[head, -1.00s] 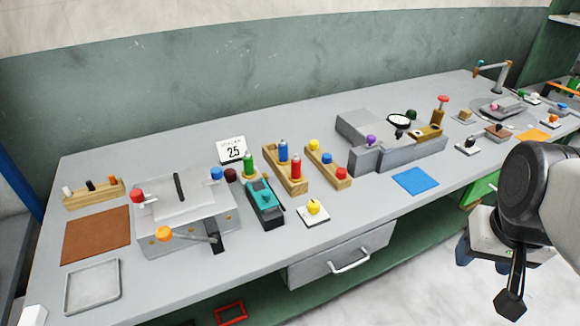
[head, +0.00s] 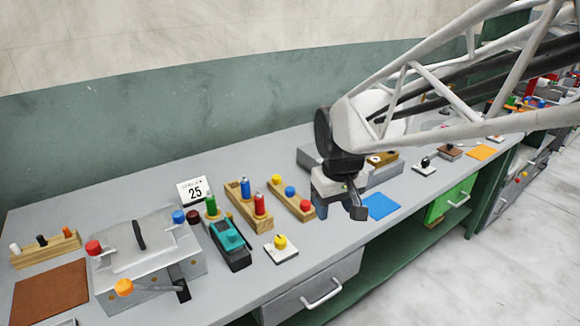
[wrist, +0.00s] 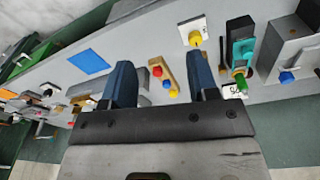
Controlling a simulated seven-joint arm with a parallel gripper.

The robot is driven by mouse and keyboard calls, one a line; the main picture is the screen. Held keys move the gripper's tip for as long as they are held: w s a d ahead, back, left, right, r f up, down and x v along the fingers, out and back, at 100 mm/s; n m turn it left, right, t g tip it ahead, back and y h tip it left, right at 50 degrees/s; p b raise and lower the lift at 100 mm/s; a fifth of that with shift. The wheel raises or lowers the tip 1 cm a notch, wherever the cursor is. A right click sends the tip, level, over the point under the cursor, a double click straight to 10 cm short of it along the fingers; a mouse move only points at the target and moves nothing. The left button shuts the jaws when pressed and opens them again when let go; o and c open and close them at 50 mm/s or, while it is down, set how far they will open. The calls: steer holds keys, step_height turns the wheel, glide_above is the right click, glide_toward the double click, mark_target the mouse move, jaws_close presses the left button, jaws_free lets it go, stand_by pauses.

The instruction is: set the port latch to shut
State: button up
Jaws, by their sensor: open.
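No part is labelled as the port latch, and I cannot tell for sure which one it is. A grey lidded press (head: 165,248) stands at the left of the bench in the head view. It has a black handle, a red knob (head: 93,247), a blue knob (head: 179,216) and an orange-knobbed lever (head: 124,287) on its front. My gripper (head: 340,208) is open and empty above the bench, well right of this press. In the wrist view my gripper (wrist: 161,78) shows two spread dark blue fingers with clear space between them.
A teal-topped device (head: 229,238), wooden racks of coloured pegs (head: 252,222) and a yellow-knobbed plate (head: 281,244) stand between press and gripper. A second grey machine (head: 385,173) is partly hidden behind my gripper. A blue mat (head: 381,206) lies to the right.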

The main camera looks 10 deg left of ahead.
steer(key=w+a+f+n, duration=0.1)
steer(key=w+a+f, duration=0.1)
steer(key=a, duration=0.4)
steer(key=w+a+f+n, duration=0.2)
steer(key=a, duration=0.4)
steer(key=n+g, duration=0.1)
steer(key=n, duration=0.2)
glide_above(231, 232)
step_height(231, 232, down, 5)
steer(key=shift+a+f, duration=0.1)
steer(key=shift+f, duration=0.05)
steer(key=shift+f, duration=0.2)
steer(key=shift+f, duration=3.7)
steer(key=shift+c, duration=0.3)
jaws_close()
